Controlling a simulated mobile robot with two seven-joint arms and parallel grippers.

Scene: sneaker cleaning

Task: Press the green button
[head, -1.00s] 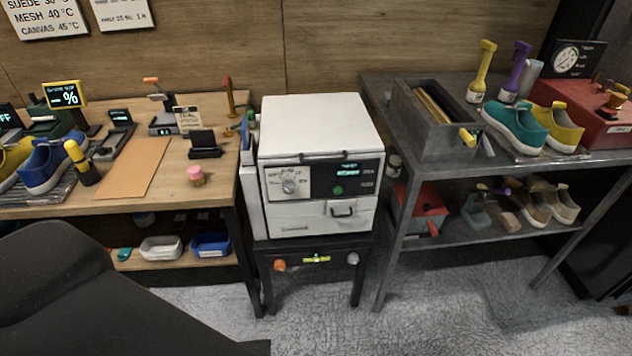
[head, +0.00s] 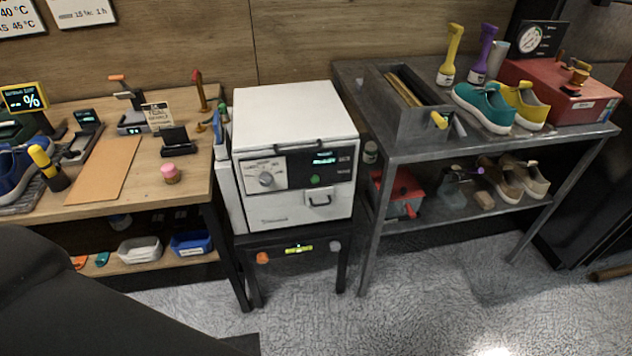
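The green button (head: 315,180) is a small round button on the dark front panel of a white box-shaped machine (head: 296,115). The machine stands on a dark stand between two tables, and nothing covers the button. A dark part of my own body fills the lower left of the head view. Neither of my grippers is in view.
A wooden table (head: 110,203) stands left with a brown board, blue shoe and small tools. A metal table (head: 400,150) stands right with a grey bin (head: 408,118), teal shoe (head: 484,107) and red box (head: 575,100). The carpeted floor in front is clear at the right.

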